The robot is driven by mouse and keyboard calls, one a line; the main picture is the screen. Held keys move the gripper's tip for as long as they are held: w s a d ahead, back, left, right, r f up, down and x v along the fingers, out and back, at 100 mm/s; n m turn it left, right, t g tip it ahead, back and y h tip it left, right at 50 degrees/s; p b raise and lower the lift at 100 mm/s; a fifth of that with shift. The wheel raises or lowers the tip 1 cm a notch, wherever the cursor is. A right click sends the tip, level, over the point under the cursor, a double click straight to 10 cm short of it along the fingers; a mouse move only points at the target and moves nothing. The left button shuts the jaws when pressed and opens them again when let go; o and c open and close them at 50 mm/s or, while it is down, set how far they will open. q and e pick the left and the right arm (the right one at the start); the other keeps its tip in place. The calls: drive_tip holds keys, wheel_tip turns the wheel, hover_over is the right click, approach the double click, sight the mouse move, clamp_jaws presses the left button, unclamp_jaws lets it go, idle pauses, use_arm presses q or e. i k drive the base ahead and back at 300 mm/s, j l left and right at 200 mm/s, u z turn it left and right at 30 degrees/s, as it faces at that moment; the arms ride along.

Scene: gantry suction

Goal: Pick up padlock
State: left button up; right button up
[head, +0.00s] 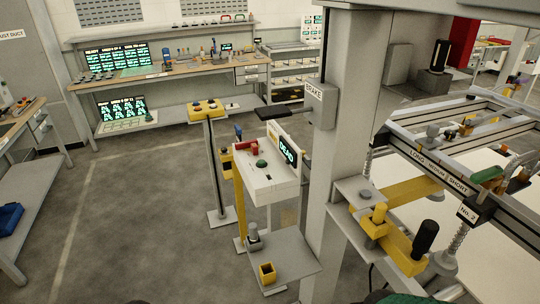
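I cannot pick out a padlock with certainty at this size. On a low grey shelf (291,259) beside the grey post stands a small grey object (254,236) with a dark lower part; it could be the padlock, but its shape is too small to tell. A yellow open-topped block (267,272) stands near it on the same shelf. Above the shelf, a white control box (268,187) carries a red part (247,147), a green knob (261,163) and a lit "DEAD" display (287,150). Neither of my grippers shows in the head view.
A large grey post (346,120) with a "BRAKE" box (321,104) stands right of the shelf. A rail frame (442,160) with yellow brackets fills the right. A long workbench (170,75) runs along the back.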

sight(254, 147)
drive_tip(key=i+l, duration=0.15)
drive_tip(key=i, duration=0.25)
drive_tip(key=k, duration=0.5)
drive_tip(key=j+z, duration=0.2)
drive_tip(key=z, duration=0.25)
drive_tip(key=j+z, duration=0.25)
drive_tip(key=z, duration=0.2)
drive_tip(key=j+z, duration=0.25)
drive_tip(key=z, duration=0.2)
drive_tip(key=j+z, duration=0.2)
drive_tip(key=z, duration=0.25)
drive_tip(key=j+z, duration=0.25)
drive_tip(key=z, duration=0.2)
drive_tip(key=k+j+z, duration=0.15)
drive_tip(key=z, duration=0.3)
drive_tip(key=k+j+z, duration=0.15)
drive_tip(key=j+z, duration=0.15)
drive_tip(key=z, duration=0.15)
drive_tip(key=k+j+z, duration=0.15)
drive_tip(key=z, duration=0.3)
drive_tip(key=k+j+z, duration=0.1)
drive_tip(key=z, duration=0.35)
drive_tip(key=k+z, duration=0.25)
drive_tip(key=z, duration=0.2)
